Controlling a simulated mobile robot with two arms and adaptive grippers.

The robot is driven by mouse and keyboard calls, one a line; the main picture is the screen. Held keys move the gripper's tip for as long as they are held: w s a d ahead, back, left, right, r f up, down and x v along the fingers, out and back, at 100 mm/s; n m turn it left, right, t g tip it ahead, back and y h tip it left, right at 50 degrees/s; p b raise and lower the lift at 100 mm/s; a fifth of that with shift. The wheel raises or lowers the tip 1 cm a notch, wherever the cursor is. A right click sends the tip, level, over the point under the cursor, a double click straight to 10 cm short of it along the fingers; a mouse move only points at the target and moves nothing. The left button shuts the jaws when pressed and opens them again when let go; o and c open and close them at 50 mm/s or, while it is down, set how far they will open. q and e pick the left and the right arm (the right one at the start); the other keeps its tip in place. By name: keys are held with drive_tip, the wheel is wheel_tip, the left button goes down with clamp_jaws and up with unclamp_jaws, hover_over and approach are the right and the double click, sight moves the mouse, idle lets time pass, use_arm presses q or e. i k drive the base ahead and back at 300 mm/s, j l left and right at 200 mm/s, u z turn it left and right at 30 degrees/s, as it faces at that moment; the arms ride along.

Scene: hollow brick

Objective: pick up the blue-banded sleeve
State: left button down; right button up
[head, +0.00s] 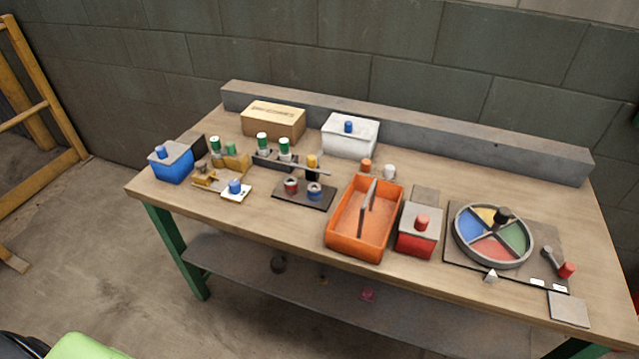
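The blue-banded sleeve (314,191) is a short grey ring-like cylinder with a blue band. It stands upright on the right part of a small dark plate (304,204) near the middle of the workbench. A similar sleeve with a red band (291,186) stands on the same plate just to its left, apart from it. Neither of my grippers shows in the head view.
An orange tray (337,243) with a grey divider stands right of the plate. A rod (308,169) with a yellow-topped post lies just behind the sleeves. A white block with a blue knob (235,187) sits to the left. Bare wood (275,225) lies in front.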

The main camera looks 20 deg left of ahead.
sight(314, 194)
drive_tip(key=i+l+u, duration=0.3)
drive_tip(key=i, duration=0.15)
drive_tip(key=i+l+u, duration=0.3)
drive_tip(key=i+j, duration=0.05)
drive_tip(key=i, duration=0.05)
